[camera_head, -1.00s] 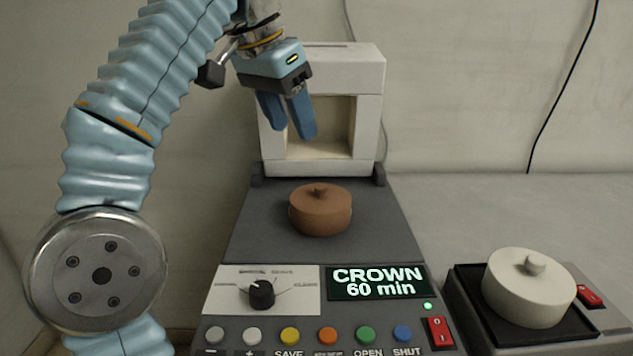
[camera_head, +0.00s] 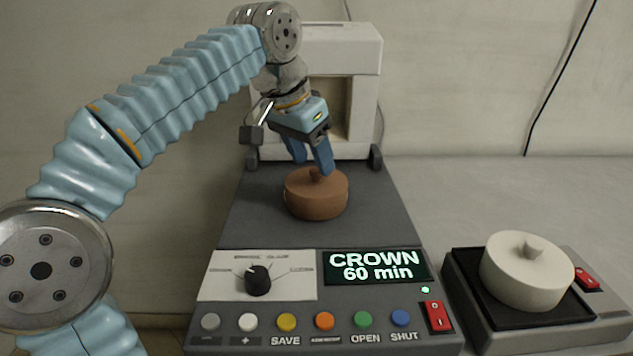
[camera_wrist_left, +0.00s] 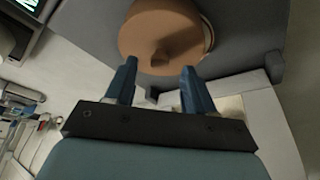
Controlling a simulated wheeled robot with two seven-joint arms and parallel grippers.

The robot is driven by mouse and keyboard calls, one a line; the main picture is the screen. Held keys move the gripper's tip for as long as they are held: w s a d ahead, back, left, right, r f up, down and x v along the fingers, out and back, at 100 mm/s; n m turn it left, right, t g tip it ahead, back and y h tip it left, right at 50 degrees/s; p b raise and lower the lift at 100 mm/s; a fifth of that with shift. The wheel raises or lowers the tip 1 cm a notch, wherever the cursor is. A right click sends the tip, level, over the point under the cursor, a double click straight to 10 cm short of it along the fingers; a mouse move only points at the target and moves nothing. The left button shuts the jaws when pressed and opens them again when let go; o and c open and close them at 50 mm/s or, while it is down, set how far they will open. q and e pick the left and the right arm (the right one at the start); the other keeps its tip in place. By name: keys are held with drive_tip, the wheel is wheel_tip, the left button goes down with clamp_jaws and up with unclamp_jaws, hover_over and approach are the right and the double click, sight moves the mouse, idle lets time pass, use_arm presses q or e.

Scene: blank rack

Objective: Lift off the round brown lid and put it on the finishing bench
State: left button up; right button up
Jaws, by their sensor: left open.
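The round brown lid (camera_head: 317,197) with a small knob on top sits on the grey deck of the machine in the head view. It also shows in the left wrist view (camera_wrist_left: 150,35), just beyond the fingertips. My left gripper (camera_head: 312,168) is above and just behind the lid's knob, pointing down. In the wrist view its two blue fingers (camera_wrist_left: 158,78) are apart with nothing between them, and the knob lies ahead of the gap. Whether a fingertip touches the knob I cannot tell. I cannot identify the finishing bench for certain. My right gripper is not in view.
A white block with an opening (camera_head: 362,90) stands behind the deck, close to my left arm. The front panel has a dial (camera_head: 258,279), buttons and a display (camera_head: 375,267) reading "CROWN 60 min". A cream lidded pot (camera_head: 527,272) sits on a black tray at right. The grey surface (camera_head: 500,200) behind it is clear.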

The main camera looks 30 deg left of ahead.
use_arm(q)
drive_tip(key=shift+x, duration=1.1)
drive_tip(key=shift+c, duration=0.3)
clamp_jaws()
drive_tip(key=shift+r, duration=0.15)
